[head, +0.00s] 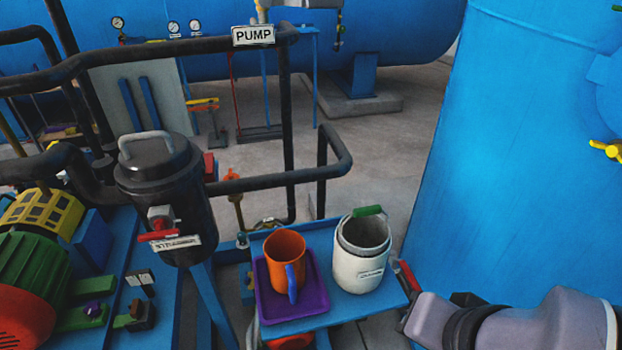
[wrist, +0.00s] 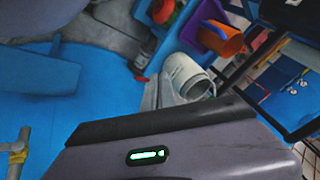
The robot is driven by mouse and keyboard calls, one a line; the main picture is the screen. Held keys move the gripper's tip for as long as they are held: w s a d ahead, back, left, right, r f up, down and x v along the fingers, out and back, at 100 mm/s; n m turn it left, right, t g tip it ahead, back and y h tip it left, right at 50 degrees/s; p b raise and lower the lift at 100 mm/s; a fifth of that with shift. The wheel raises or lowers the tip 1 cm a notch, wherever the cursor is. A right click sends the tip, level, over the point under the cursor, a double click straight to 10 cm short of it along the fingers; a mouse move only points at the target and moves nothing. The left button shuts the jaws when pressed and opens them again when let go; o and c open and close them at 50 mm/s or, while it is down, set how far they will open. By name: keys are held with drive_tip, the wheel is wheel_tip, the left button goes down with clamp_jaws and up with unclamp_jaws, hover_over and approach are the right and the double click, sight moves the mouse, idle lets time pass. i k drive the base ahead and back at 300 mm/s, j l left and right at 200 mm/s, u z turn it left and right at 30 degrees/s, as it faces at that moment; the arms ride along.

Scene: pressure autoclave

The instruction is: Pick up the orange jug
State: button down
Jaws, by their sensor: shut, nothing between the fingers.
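The orange jug (head: 286,262) with a blue handle stands upright on a purple tray (head: 262,312) on a small blue table. Its handle faces the front. The jug also shows tilted near the top right of the wrist view (wrist: 222,38). My gripper (head: 406,285) is at the table's right side in the head view, to the right of the jug and apart from it, shut and empty.
A white bucket (head: 358,265) with a green grip stands on the table (head: 322,318), right of the jug and between it and my gripper. A black canister (head: 160,200) and dark pipes are at left. A large blue tank (head: 500,150) is at right.

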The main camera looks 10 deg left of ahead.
sight(285, 250)
drive_tip(key=j+u, duration=0.1)
drive_tip(key=u, duration=0.25)
drive_tip(key=j+u, duration=0.15)
drive_tip(key=u, duration=0.25)
drive_tip(key=j+u, duration=0.1)
drive_tip(key=u, duration=0.25)
